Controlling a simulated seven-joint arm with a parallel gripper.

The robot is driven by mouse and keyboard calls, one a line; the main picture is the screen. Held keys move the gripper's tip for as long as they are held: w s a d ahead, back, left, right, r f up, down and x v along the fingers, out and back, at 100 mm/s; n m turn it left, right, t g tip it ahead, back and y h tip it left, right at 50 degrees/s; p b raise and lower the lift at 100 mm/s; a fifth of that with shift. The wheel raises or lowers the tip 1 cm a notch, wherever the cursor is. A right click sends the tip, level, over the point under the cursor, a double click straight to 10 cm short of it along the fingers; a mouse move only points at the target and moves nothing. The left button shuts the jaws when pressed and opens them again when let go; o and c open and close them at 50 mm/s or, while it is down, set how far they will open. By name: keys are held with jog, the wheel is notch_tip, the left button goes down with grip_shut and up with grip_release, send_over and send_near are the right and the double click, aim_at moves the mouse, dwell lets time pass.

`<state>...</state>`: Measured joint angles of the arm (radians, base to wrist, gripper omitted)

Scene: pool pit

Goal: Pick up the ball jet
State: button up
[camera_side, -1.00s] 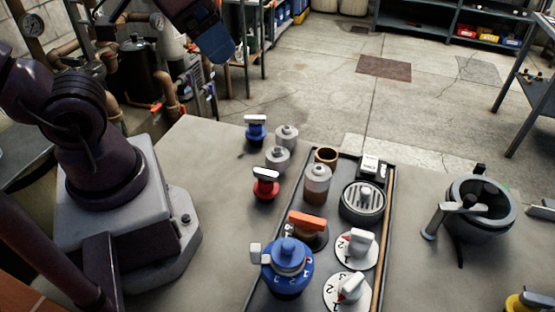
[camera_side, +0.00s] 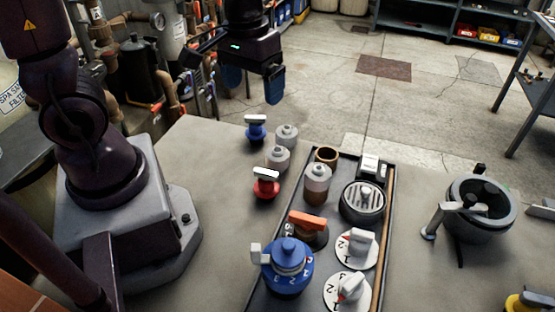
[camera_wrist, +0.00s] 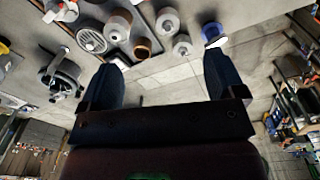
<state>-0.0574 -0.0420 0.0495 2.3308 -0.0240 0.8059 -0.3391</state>
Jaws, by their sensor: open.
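Two small grey round fittings stand on the bench, one at the back (camera_side: 287,135) and one just in front of it (camera_side: 277,158). They look most like ball jets, but I cannot tell for sure. In the wrist view they show as pale discs with dark centres, (camera_wrist: 168,20) and (camera_wrist: 182,45). A similar grey-topped fitting with a brown lower part (camera_side: 317,178) stands in the tray. My gripper (camera_side: 253,88) is open and empty, above and behind the fittings in the side view. In the wrist view its fingers (camera_wrist: 162,55) are spread wide.
A blue valve (camera_side: 256,131) and a red valve (camera_side: 266,185) stand left of the tray (camera_side: 258,298). The tray holds a brown ring (camera_side: 326,155), a strainer (camera_side: 362,202), a large blue valve (camera_side: 287,270) and white dials (camera_side: 356,248). A grey pot (camera_side: 480,210) stands at right.

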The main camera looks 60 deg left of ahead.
aim_at(278, 153)
jog(key=w+a+f+n, duration=0.1)
jog(key=w+f+n, duration=0.1)
jog(key=f+n, duration=0.2)
jog(key=w+a+f+n, duration=0.1)
jog(key=f+n, duration=0.3)
jog(key=f, duration=0.6)
jog(key=w+a+f+n, duration=0.1)
jog(key=w+f+n, duration=0.2)
jog(key=f, duration=0.4)
jog(key=shift+f+n+g, duration=0.3)
jog(key=shift+f+n, duration=0.1)
jog(key=shift+n, duration=0.5)
jog(key=c, duration=1)
jog(key=shift+r, duration=0.1)
notch_tip(278, 153, up, 10)
jog(key=shift+f, duration=0.1)
jog(key=shift+d, duration=0.1)
